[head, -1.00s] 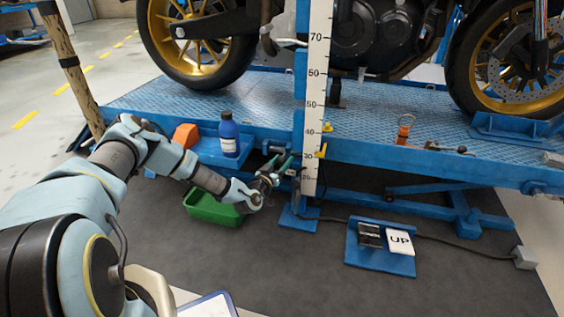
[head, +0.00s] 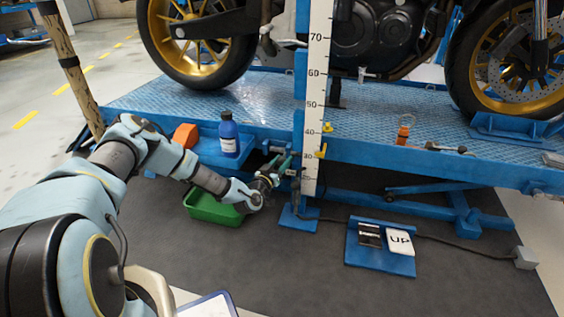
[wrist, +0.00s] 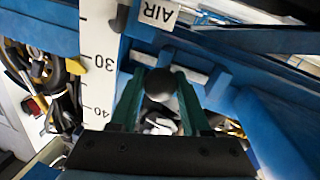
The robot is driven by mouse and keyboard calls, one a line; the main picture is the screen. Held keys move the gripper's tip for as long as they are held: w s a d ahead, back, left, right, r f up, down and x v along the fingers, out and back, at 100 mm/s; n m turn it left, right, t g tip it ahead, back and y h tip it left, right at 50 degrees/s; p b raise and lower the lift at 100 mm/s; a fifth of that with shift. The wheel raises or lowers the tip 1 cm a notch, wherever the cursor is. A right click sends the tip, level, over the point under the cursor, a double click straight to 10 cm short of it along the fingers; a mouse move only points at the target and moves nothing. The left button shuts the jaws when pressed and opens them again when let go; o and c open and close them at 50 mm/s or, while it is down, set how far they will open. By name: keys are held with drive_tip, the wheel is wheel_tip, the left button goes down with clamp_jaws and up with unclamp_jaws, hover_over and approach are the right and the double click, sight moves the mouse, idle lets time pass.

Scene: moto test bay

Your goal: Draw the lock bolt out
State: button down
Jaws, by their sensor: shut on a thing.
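In the wrist view, my gripper (wrist: 159,98) has its two green fingers on either side of a round black knob (wrist: 160,83), shut on it. The knob appears to be the lock bolt's handle. A light grey metal bar (wrist: 184,71) shows just behind the knob, against the blue post; I cannot tell how far the bolt sits in its hole. In the head view, my gripper (head: 279,168) is at the left of the blue post, below the lift deck. The knob is too small and hidden to make out there.
A white scale (head: 318,90) runs up the post beside my gripper. A green bin (head: 205,208) stands on the floor below my arm. The lift deck (head: 270,100) carries a motorcycle. A pedal plate (head: 380,262) with an UP pedal lies to the right.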

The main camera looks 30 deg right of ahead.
sight(275, 150)
idle(0.4)
drive_tip(key=shift+w+a+b, duration=0.3)
drive_tip(key=shift+w+a, duration=1.55)
drive_tip(key=shift+a, duration=0.15)
drive_tip(key=shift+c, duration=1.9)
unclamp_jaws()
drive_tip(key=p+v, duration=0.2)
drive_tip(key=v, duration=0.8)
drive_tip(key=shift+s+a+p, duration=0.2)
drive_tip(key=shift+a+p, duration=0.15)
